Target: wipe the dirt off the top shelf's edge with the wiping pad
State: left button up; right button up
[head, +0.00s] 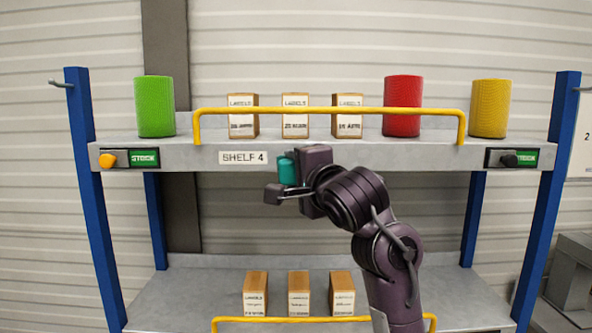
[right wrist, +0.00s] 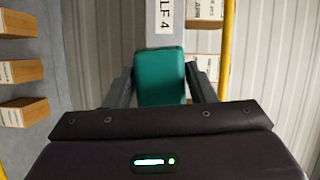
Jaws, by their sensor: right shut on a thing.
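The wiping pad is a teal-green block (head: 287,170), held by my right gripper (head: 283,180) in front of the top shelf's edge (head: 400,157). In the right wrist view the pad (right wrist: 160,76) sits between the two fingers of my right gripper (right wrist: 160,90), which is shut on it. The pad is just below and right of the "SHELF 4" label (head: 243,158). I cannot tell whether the pad touches the edge. No dirt shows clearly on the visible edge; my gripper and the pad hide part of it. My left gripper is not in view.
A yellow rail (head: 330,111) runs along the top shelf's front. Behind it stand labelled boxes (head: 295,116) and a red roll (head: 402,105); green (head: 155,106) and yellow (head: 490,108) rolls stand at the sides. Blue posts (head: 95,200) flank the rack. A lower shelf (head: 190,295) holds more boxes.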

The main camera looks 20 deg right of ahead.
jog(key=shift+w, duration=0.1)
dwell(0.6)
jog(key=shift+w+d, duration=0.1)
jog(key=shift+w, duration=0.15)
jog(key=w+d, duration=0.1)
jog(key=w, duration=0.5)
jog(key=shift+d, duration=0.4)
jog(key=shift+w+d, duration=0.25)
jog(key=shift+w, duration=0.65)
dwell(0.3)
jog(key=shift+s+d, duration=0.3)
jog(key=shift+d, duration=0.7)
jog(key=shift+s+d, duration=0.25)
jog(key=shift+d, duration=0.7)
jog(key=a, duration=0.2)
jog(key=w+a, duration=0.1)
jog(key=shift+a, duration=0.4)
